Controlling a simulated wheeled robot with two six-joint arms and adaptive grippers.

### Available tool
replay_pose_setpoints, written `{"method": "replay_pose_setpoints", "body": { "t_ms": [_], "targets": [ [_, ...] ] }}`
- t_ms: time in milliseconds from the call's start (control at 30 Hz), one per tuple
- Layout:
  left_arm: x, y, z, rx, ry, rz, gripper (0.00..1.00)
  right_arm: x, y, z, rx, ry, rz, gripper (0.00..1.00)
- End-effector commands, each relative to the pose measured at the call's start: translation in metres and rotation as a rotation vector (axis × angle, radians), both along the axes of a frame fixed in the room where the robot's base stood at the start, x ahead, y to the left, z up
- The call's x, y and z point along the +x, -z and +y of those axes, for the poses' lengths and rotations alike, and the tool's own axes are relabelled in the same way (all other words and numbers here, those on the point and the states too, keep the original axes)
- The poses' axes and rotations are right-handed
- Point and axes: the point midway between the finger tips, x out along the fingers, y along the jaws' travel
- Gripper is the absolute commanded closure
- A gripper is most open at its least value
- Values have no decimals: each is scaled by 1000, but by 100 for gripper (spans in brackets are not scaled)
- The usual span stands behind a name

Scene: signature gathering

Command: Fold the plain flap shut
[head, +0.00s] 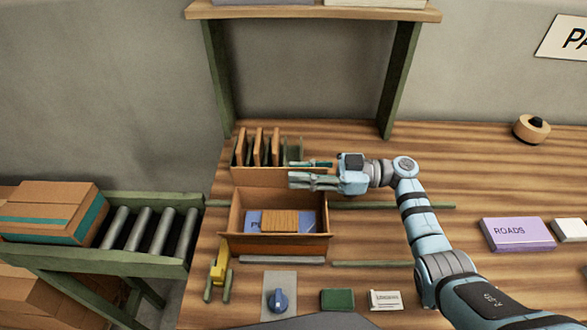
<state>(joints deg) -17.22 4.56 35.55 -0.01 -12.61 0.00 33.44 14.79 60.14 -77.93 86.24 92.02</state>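An open cardboard box (325,222) stands on the wooden bench, left of the picture's middle. Inside it lie a blue-purple item (254,225) with pale print and a tan block (287,221). Its top is open, and I cannot tell which of its edges is the plain flap. My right gripper (290,172) is just behind and above the box's back edge, pointing left. Its fingers are apart with nothing visible between them. Whether it touches the box is unclear. My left gripper is not in view.
A rack of upright tan dividers (258,148) stands behind the box. Green rails (390,206) run beside it. In front are a yellow tool (219,264), a blue knob (278,300) and a green pad (338,299). A purple ROADS box (517,234) is at right. A roller conveyor (148,230) stands left.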

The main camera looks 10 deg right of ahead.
Motion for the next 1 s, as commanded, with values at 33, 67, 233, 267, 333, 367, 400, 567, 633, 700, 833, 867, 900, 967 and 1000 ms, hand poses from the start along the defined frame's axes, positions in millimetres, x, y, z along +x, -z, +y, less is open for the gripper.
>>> {"method": "replay_pose_setpoints", "body": {
  "t_ms": [33, 67, 233, 267, 333, 367, 400, 567, 633, 700, 833, 867, 900, 967, 1000],
  "targets": [
    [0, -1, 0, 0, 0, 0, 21, 1, -1, 8, 2, -1, 0, 77],
    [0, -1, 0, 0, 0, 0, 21, 2, 0, 11, 1, -1, 0, 77],
    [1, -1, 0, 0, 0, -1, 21, 4, 0, 19, 0, -1, 0, 77],
    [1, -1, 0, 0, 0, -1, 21, 4, 0, 19, 0, -1, 0, 77],
    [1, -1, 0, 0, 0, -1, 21, 4, 1, 19, 0, -1, 0, 77],
    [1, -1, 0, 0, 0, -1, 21, 4, 1, 19, 0, -1, 0, 77],
    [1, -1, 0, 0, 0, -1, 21, 4, 1, 19, 0, -1, 0, 80],
    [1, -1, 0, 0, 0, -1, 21, 4, 1, 18, 0, -1, 0, 100],
    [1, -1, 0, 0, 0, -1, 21, 4, 1, 18, 0, -1, 0, 100],
    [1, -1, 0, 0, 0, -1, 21, 4, 1, 18, 0, -1, 0, 100],
    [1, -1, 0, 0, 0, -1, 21, 3, 1, 18, -1, -1, -5, 100],
    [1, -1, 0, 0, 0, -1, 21, 3, 1, 18, -3, -1, -9, 100],
    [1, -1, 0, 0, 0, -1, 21, 3, 1, 18, -4, -1, -15, 100],
    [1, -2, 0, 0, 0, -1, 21, 2, 0, 18, -6, -1, -27, 100],
    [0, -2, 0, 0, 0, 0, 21, 2, 0, 19, -9, -1, -40, 100]
  ]
}}
